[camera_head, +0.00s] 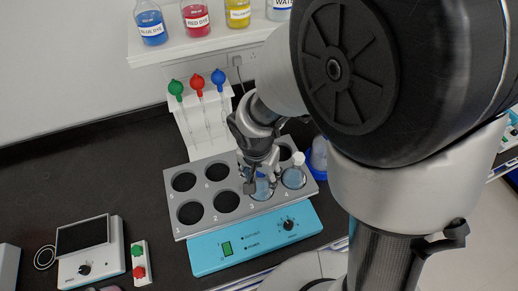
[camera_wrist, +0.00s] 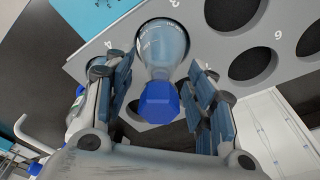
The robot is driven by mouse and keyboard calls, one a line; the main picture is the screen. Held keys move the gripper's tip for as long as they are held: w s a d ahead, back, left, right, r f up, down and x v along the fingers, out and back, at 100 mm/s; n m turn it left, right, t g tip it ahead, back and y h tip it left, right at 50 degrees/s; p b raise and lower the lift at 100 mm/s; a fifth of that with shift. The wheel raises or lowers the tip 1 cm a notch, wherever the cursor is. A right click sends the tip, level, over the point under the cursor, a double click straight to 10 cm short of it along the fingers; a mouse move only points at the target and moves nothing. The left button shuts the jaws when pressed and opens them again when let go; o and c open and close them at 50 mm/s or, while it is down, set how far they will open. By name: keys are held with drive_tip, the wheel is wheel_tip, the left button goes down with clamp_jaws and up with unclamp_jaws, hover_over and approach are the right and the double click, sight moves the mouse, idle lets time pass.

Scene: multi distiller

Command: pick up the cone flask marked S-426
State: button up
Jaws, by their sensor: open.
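A clear cone flask (camera_head: 263,188) with pale blue liquid sits in hole 3 of the grey rack (camera_head: 184,233). In the wrist view this flask (camera_wrist: 161,45) shows a blue stopper (camera_wrist: 160,102) pointing toward the camera. Its marking is too small to read, so I cannot tell whether it is S-426. My gripper (camera_head: 257,178) is over hole 3, and its fingers partly hide the flask. In the wrist view my gripper (camera_wrist: 160,72) is open, with one finger on each side of the flask and stopper. A second flask (camera_head: 293,178) with a white top stands in hole 4.
The rack's holes 1, 2, 5 and 6 look empty. A turquoise device base (camera_head: 255,248) lies in front. A pipette stand (camera_head: 203,125) is behind; dye bottles stand on a shelf (camera_head: 180,48). A small screen device (camera_head: 90,250) is at left.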

drive_tip(key=shift+c, duration=0.2)
clamp_jaws()
idle(0.3)
